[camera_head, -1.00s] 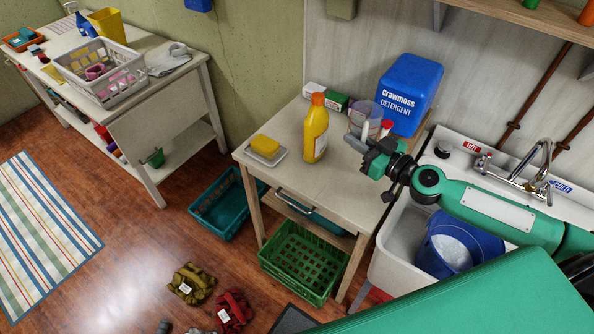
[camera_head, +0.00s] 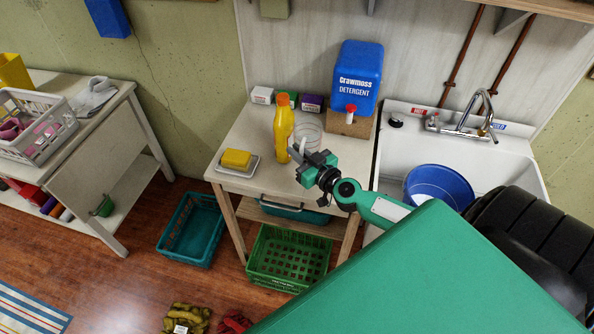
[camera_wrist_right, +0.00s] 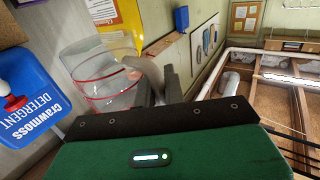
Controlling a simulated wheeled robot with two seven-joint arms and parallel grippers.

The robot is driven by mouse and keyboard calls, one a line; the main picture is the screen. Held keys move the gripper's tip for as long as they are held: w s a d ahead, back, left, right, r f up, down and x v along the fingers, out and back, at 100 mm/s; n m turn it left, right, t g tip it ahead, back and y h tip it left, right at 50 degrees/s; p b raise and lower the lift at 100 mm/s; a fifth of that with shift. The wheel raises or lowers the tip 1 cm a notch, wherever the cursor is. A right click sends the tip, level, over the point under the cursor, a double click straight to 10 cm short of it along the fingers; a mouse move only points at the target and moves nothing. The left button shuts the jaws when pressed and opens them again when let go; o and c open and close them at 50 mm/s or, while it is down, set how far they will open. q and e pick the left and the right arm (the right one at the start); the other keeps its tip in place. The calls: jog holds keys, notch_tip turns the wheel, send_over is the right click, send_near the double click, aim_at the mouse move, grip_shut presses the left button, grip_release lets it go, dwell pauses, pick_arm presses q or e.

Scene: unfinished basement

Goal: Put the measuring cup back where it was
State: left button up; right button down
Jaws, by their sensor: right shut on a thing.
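The measuring cup (camera_head: 309,128) is clear, and red lines ring it in the right wrist view (camera_wrist_right: 100,80). In the head view it is over the small wooden table (camera_head: 232,184), just right of the yellow bottle (camera_head: 283,130). My right gripper (camera_head: 300,153) is shut on the cup at its near side, where the handle shows between the fingers in the wrist view (camera_wrist_right: 158,82). The gripper partly hides the cup, and I cannot tell whether its base touches the tabletop. My left gripper is not in view.
The blue detergent container (camera_head: 357,80) stands on a wooden block (camera_head: 348,124) behind the cup. Small boxes (camera_head: 312,103) are at the back. A yellow sponge on a dish (camera_head: 238,160) is at the left. The sink (camera_head: 400,155) with a blue bucket (camera_head: 437,185) is at the right.

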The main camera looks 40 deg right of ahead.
notch_tip(320, 180, down, 13)
jog(key=b, duration=0.9)
jog(key=shift+r, duration=0.25)
jog(key=c, duration=1.9)
grip_release()
jog(key=shift+f, duration=0.2)
jog(key=o, duration=0.4)
jog(key=shift+r, duration=0.1)
